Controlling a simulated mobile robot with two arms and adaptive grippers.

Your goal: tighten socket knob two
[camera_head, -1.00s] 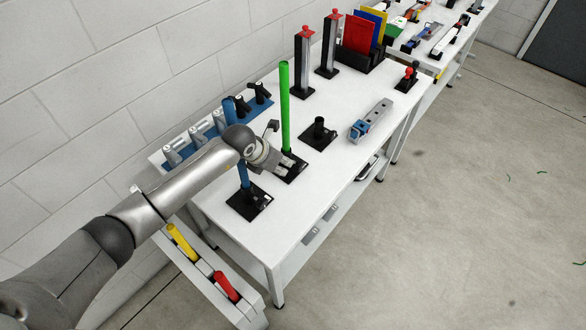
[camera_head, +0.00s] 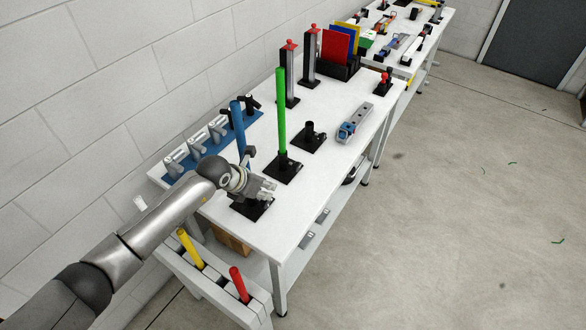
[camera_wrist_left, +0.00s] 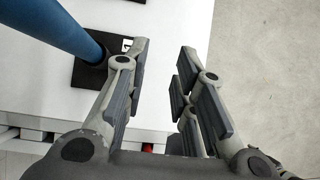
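A blue rod (camera_head: 238,125) stands upright in a black socket base (camera_head: 252,212) near the table's front left end. A green rod (camera_head: 282,110) stands in the middle socket (camera_head: 285,174), and a third socket (camera_head: 309,136) is empty. I cannot make out which knob is number two. My left gripper (camera_head: 270,189) hovers over the blue rod's base, partly hiding it. In the left wrist view the gripper (camera_wrist_left: 163,60) is open with nothing between its fingers. There the blue rod (camera_wrist_left: 62,25) and its base (camera_wrist_left: 88,75) lie left of the fingers. My right gripper is not in view.
A blue-grey clamp-like part (camera_head: 355,123) lies right of the empty socket. Blue-based fixtures (camera_head: 195,148) line the wall side. Yellow (camera_head: 190,248) and red (camera_head: 240,284) rods sit in a low rack in front.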

